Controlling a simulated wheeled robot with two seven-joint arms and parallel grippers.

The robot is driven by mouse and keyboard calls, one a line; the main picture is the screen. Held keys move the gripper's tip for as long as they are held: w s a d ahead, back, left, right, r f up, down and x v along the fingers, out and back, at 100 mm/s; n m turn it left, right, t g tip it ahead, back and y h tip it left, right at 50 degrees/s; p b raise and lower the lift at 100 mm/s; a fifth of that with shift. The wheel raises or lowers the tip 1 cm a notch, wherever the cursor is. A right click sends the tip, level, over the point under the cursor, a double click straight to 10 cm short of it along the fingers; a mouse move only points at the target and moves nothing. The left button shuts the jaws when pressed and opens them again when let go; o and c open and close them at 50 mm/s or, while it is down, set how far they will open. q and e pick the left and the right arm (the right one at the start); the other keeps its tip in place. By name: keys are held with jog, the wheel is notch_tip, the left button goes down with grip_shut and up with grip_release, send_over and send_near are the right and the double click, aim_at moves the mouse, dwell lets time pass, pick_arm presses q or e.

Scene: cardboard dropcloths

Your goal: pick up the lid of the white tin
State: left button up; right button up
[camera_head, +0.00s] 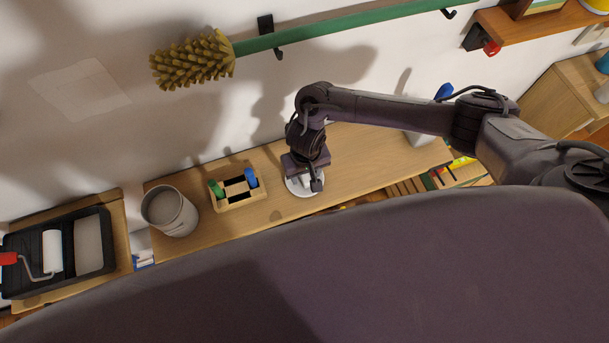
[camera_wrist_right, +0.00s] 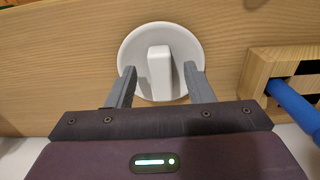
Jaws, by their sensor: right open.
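A round white lid (camera_wrist_right: 131,50) with a raised block-shaped handle (camera_wrist_right: 159,72) shows in the right wrist view. In the head view the white disc of the lid (camera_head: 293,186) is partly hidden under my right gripper (camera_head: 313,182). I cannot tell whether a tin stands beneath it. In the right wrist view my right gripper (camera_wrist_right: 160,70) is open. Its two fingers reach over the lid, one to each side of the handle, with gaps between. My left gripper is not in view.
A wooden caddy (camera_head: 238,206) with green and blue-handled items stands left of the lid on the wooden shelf (camera_head: 350,160). An open grey-white can (camera_head: 170,212) stands farther left. A green-handled brush (camera_head: 195,62) hangs on the wall above. A paint tray (camera_head: 90,245) with a roller lies far left.

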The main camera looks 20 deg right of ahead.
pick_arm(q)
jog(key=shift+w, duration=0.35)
pick_arm(e)
jog(key=shift+f, duration=0.1)
grip_shut()
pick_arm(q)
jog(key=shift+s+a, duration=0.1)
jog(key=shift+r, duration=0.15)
